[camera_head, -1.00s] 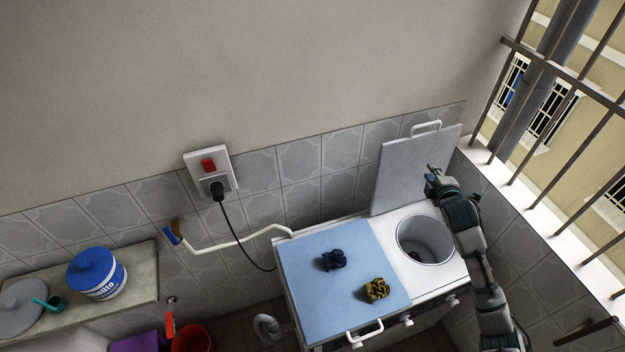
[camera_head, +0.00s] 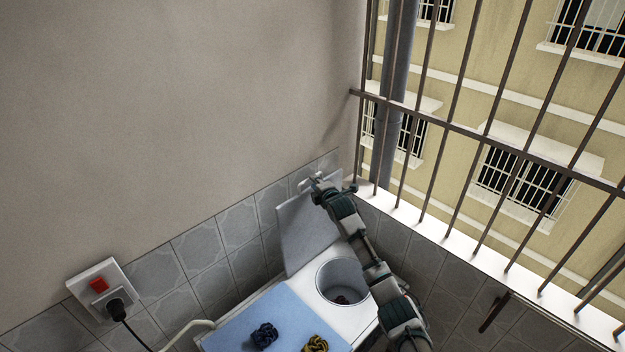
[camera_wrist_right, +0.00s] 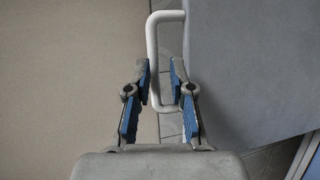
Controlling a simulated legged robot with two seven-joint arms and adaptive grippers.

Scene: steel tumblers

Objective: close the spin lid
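The grey spin lid (camera_head: 305,225) stands raised and leaning back at the wall end of the washer, behind the open round spin tub (camera_head: 342,268). Its white handle (camera_head: 308,182) is at the lid's top edge. My right gripper (camera_head: 317,186) is at that handle. In the right wrist view, the open fingers (camera_wrist_right: 161,72) stand on either side of the white handle (camera_wrist_right: 152,45), with a gap between them. The lid (camera_wrist_right: 250,60) fills the right of that view. Contact between fingers and handle is unclear. My left gripper is not in view.
The light-blue wash lid (camera_head: 250,315) is flat beside the spin tub, with a dark-blue cloth (camera_head: 264,335) and a yellow cloth (camera_head: 315,343) on it. The barred window (camera_head: 470,130) lies close to the right. A wall socket (camera_head: 105,288) is at the lower left.

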